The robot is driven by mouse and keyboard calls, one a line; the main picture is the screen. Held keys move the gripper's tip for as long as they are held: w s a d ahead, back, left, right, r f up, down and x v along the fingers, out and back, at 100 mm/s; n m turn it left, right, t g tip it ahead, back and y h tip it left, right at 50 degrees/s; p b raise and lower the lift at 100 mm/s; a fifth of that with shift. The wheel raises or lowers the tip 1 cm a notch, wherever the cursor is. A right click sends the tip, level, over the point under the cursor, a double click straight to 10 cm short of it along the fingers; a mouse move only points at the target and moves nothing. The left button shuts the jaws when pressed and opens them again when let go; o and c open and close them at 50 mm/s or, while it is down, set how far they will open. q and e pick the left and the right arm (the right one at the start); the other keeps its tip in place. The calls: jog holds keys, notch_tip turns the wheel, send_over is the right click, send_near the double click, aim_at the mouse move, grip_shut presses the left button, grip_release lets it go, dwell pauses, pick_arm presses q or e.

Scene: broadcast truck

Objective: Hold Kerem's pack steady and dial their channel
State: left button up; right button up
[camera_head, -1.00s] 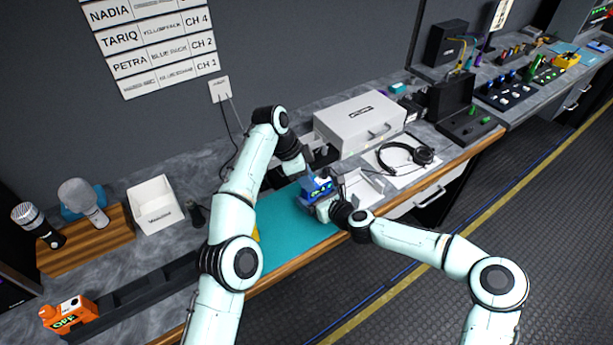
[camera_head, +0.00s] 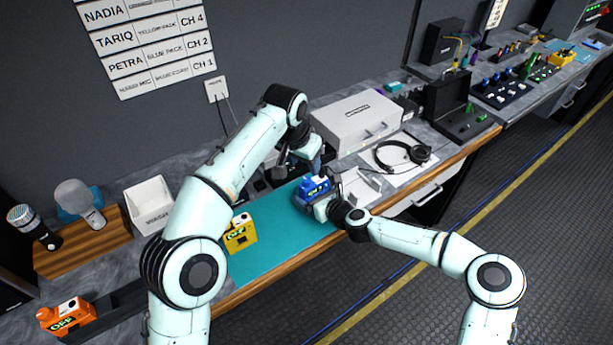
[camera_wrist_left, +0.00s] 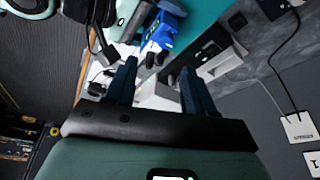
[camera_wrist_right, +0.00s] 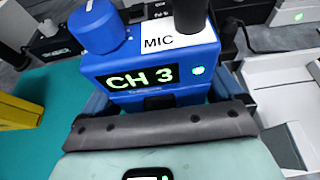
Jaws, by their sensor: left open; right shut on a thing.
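A blue pack (camera_head: 316,186) is on the teal mat (camera_head: 290,237) near the bench's front edge. In the right wrist view the pack (camera_wrist_right: 150,92) shows a lit "CH 3", a green light, a "MIC" label, a blue knob (camera_wrist_right: 97,28) and a black stub. My right gripper (camera_head: 322,204) is shut on this pack. My left gripper (camera_head: 312,166) is open and empty, just above and behind the pack. The left wrist view shows the pack (camera_wrist_left: 162,32) beyond its fingers.
A yellow pack (camera_head: 240,233) stands at the mat's left, and an orange pack (camera_head: 68,316) farther left. A grey case (camera_head: 355,120) stands behind the blue pack. Headphones (camera_head: 402,154) lie to the right. A white bin (camera_head: 150,200) and microphones stand at the left.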

aim_at(307, 179)
pick_arm(q)
jog(key=w+f+n, duration=0.1)
jog(key=f, duration=0.2)
jog(key=w+f+n, duration=0.1)
jog(key=f, duration=0.1)
jog(key=w+f+n+t, duration=0.1)
jog(key=f, duration=0.2)
jog(key=shift+d+f+y, duration=0.3)
jog(key=shift+d+y, duration=0.05)
jog(key=shift+y, duration=0.05)
grip_shut()
